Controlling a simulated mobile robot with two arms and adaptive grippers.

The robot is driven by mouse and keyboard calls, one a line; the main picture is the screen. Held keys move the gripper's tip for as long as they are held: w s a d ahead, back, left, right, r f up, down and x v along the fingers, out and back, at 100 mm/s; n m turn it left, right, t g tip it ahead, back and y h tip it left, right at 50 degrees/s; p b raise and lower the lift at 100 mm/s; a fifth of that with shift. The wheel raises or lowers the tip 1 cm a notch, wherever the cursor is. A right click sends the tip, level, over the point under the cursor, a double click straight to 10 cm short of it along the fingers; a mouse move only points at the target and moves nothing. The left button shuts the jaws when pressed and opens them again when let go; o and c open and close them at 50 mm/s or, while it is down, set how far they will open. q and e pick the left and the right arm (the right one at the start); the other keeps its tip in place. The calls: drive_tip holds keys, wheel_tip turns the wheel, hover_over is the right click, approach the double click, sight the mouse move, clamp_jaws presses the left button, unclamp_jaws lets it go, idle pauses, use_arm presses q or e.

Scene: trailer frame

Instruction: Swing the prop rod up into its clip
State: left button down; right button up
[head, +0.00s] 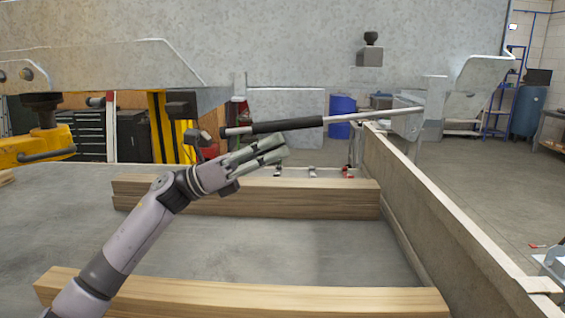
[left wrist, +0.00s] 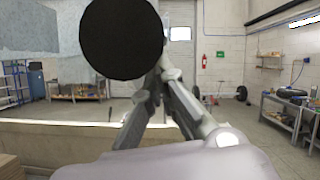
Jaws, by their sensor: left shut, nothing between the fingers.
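The prop rod (head: 365,117) is a thin metal bar with a black sleeve (head: 288,126). It runs nearly level below the trailer frame, its right end at a grey bracket (head: 407,122) and its left end free. My left gripper (head: 280,148) is just below the sleeve, pointing right, with its fingers shut and empty. In the left wrist view the fingers (left wrist: 168,75) show behind a large black round shape (left wrist: 120,38), which looks like the sleeve close up. Whether they touch is unclear. I cannot identify the clip for certain. My right gripper is not in view.
The grey frame panel (head: 290,45) spans the top, with a black-knobbed block (head: 370,57) on it. Timber beams (head: 290,203) lie below, and a long low side wall (head: 430,205) runs along the right. A yellow jack-like part (head: 35,148) is at left.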

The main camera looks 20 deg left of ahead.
use_arm(q)
drive_tip(key=shift+a+r, duration=0.2)
drive_tip(key=shift+r, duration=0.6)
drive_tip(key=shift+s+a+f, duration=0.1)
drive_tip(key=shift+a+f, duration=0.1)
drive_tip(key=shift+a, duration=0.05)
drive_tip(key=v, duration=1.1)
drive_tip(key=shift+a, duration=0.15)
drive_tip(key=shift+s+f, duration=0.1)
